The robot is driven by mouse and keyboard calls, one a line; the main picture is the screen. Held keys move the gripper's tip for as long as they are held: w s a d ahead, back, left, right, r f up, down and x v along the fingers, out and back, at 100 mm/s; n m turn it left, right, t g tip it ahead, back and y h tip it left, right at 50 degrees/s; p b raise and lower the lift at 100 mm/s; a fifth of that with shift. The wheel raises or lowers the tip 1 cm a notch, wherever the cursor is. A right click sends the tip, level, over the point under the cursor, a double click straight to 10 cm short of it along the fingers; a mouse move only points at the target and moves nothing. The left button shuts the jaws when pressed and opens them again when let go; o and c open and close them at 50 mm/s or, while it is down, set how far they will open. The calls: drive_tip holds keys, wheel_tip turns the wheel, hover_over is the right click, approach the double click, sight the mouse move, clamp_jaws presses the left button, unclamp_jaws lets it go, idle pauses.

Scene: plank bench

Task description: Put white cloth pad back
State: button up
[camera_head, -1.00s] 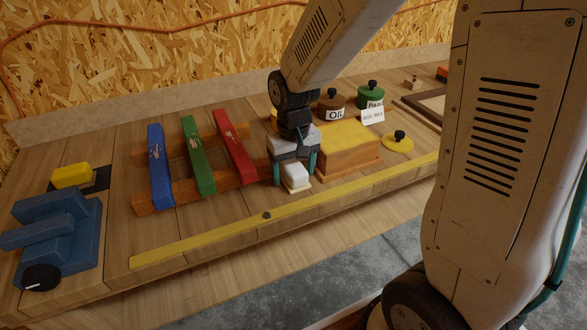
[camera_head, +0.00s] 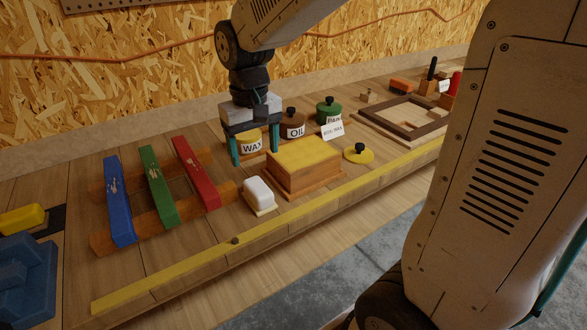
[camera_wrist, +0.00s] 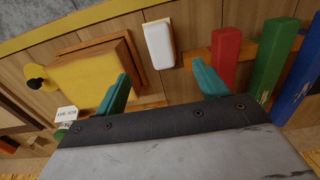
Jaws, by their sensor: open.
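The white cloth pad (camera_head: 259,194) rests on a thin pale base on the bench, between the red bar and the yellow-topped wooden box. It also shows in the wrist view (camera_wrist: 159,44), beyond and between my fingertips. My gripper (camera_head: 255,158) is open and empty. It hangs above the bench behind the pad, apart from it, in front of the tin labelled WAX (camera_head: 250,142). In the wrist view its teal fingers (camera_wrist: 163,85) are spread wide.
The yellow-topped wooden box (camera_head: 306,164) stands right of the pad. Red (camera_head: 197,174), green (camera_head: 158,187) and blue (camera_head: 119,202) bars lie across wooden rails at left. A yellow strip (camera_head: 270,233) runs along the front edge.

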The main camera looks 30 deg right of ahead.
drive_tip(key=s+d+r, duration=0.1)
drive_tip(key=s+r, duration=0.1)
drive_tip(key=s, duration=0.9)
drive_tip(key=s+d+r+t, duration=0.1)
drive_tip(key=s+d+r, duration=0.1)
drive_tip(key=s, duration=0.8)
drive_tip(key=shift+s, duration=0.35)
